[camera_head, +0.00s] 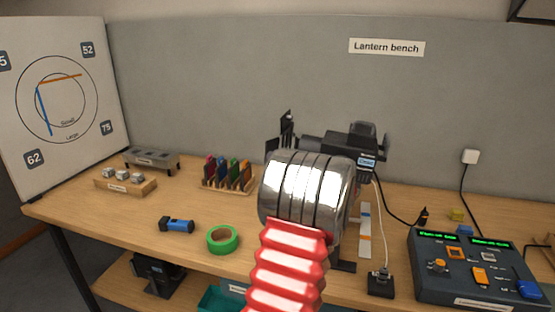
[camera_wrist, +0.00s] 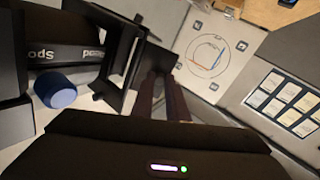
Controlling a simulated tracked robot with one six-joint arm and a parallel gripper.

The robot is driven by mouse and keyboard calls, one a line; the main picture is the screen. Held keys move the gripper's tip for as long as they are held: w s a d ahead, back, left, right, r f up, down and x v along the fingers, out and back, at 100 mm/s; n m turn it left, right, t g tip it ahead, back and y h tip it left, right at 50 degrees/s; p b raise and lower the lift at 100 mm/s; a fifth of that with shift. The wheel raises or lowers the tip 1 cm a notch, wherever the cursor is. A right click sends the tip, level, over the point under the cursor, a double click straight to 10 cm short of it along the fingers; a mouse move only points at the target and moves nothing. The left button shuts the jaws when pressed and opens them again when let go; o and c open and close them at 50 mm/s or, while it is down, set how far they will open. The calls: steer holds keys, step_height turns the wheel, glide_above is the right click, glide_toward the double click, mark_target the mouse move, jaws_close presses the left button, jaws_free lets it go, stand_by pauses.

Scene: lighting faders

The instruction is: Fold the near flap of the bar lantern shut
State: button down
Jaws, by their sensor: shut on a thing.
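The black lantern (camera_head: 340,148) stands on the bench, partly hidden behind my arm. Its body (camera_wrist: 65,57) fills the left of the wrist view, with white lettering and a blue knob (camera_wrist: 55,91). Black flaps (camera_head: 286,130) stand open at its left end in the head view; the frame that carries flaps (camera_wrist: 118,55) also shows in the wrist view. My gripper (camera_wrist: 162,76) is shut on a dark flap plate (camera_wrist: 152,62) at the lantern's front. My arm hides the gripper in the head view, and the fingertips' exact hold is dim.
A green tape roll (camera_head: 222,239), a blue-black cylinder (camera_head: 177,225) and a rack of coloured pieces (camera_head: 228,174) lie left of my arm. A fader desk (camera_head: 478,267) stands right, with cables nearby.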

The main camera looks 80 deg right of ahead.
steer(key=c, duration=1.7)
jaws_free()
steer(key=shift+c, duration=0.2)
steer(key=shift+s, duration=0.1)
steer(key=v, duration=1.3)
steer(key=shift+s+a, duration=0.25)
steer(key=shift+a, duration=0.05)
steer(key=shift+f, duration=0.1)
